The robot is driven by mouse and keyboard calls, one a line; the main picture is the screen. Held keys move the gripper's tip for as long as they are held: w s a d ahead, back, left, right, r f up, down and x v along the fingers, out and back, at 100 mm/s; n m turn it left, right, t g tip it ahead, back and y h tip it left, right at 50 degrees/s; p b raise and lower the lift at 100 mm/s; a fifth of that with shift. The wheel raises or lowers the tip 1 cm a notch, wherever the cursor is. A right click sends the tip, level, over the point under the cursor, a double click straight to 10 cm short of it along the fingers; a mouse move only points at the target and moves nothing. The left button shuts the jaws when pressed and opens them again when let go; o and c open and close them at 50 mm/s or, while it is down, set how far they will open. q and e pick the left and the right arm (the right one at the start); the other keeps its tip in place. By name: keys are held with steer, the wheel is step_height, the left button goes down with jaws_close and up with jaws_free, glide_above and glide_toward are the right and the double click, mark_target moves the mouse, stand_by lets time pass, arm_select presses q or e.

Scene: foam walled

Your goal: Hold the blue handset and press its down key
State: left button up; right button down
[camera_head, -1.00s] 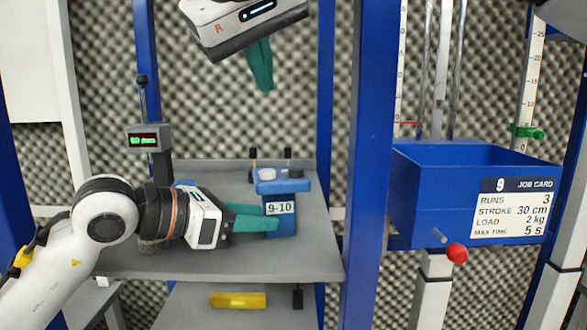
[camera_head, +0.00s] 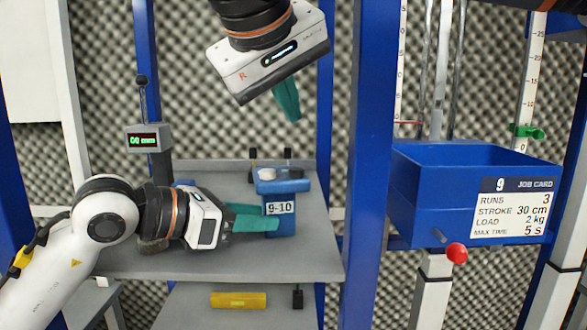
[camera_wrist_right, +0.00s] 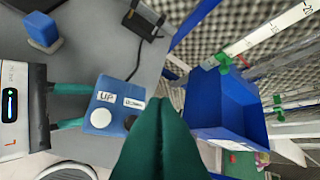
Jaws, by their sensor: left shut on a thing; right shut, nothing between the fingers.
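The blue handset (camera_head: 281,226), labelled 9-10, stands upright over the grey shelf. My left gripper (camera_head: 262,219) is shut on it from the left with teal fingers. In the right wrist view the handset's top (camera_wrist_right: 104,104) carries labels UP and DOWN. A round white key (camera_wrist_right: 101,118) sits below UP.
A blue bin (camera_head: 468,213) with a job card and a red knob (camera_head: 457,253) stands to the right, behind a blue post (camera_head: 369,165). A display on a stand (camera_head: 147,139) rises at the left. The grey shelf (camera_head: 310,262) is clear in front of the handset.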

mark_target(296, 172)
steer(key=shift+f, duration=2.35)
steer(key=shift+f, duration=0.15)
steer(key=shift+f, duration=0.25)
